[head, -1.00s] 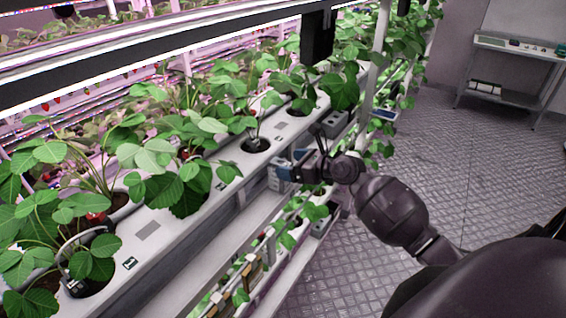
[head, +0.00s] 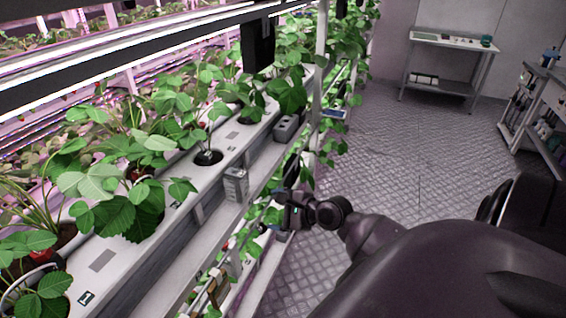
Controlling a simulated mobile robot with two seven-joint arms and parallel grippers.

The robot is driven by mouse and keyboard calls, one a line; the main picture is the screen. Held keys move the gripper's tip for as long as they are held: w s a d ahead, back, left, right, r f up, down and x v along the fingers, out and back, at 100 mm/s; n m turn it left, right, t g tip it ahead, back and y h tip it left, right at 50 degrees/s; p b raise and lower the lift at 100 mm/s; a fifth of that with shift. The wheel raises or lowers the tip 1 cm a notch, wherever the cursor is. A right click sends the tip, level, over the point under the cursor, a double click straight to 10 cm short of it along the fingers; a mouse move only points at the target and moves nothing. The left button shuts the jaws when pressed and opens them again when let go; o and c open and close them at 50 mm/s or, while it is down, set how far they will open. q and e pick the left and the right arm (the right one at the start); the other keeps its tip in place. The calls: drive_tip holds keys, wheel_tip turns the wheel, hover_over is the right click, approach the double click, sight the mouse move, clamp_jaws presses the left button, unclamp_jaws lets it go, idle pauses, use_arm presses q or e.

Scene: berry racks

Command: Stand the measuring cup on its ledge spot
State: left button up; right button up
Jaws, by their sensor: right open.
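The measuring cup (head: 236,184), a small pale grey upright vessel with markings on its side, stands on the white ledge (head: 190,262) along the front of the berry rack. It looks upright, and nothing is holding it. My right gripper (head: 280,207) is open and empty, to the right of the cup and clear of it, beside the rack's edge. My left gripper is not in view.
A white planting gutter (head: 172,214) with strawberry plants runs behind the ledge. A grey box (head: 287,127) sits farther along the rack. Leaves hang near the rack's post. The floor (head: 390,150) to the right is clear, with a table (head: 450,45) beyond.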

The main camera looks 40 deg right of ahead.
drive_tip(key=s+a+f+n+h, duration=0.1)
drive_tip(key=s+a+f+n, duration=0.5)
drive_tip(key=n, duration=0.6)
drive_tip(key=s+a+f+n+g+h, duration=0.1)
drive_tip(key=s+a+f+n, duration=0.5)
drive_tip(key=n, duration=0.7)
drive_tip(key=shift+s+h, duration=0.8)
drive_tip(key=shift+s, duration=0.4)
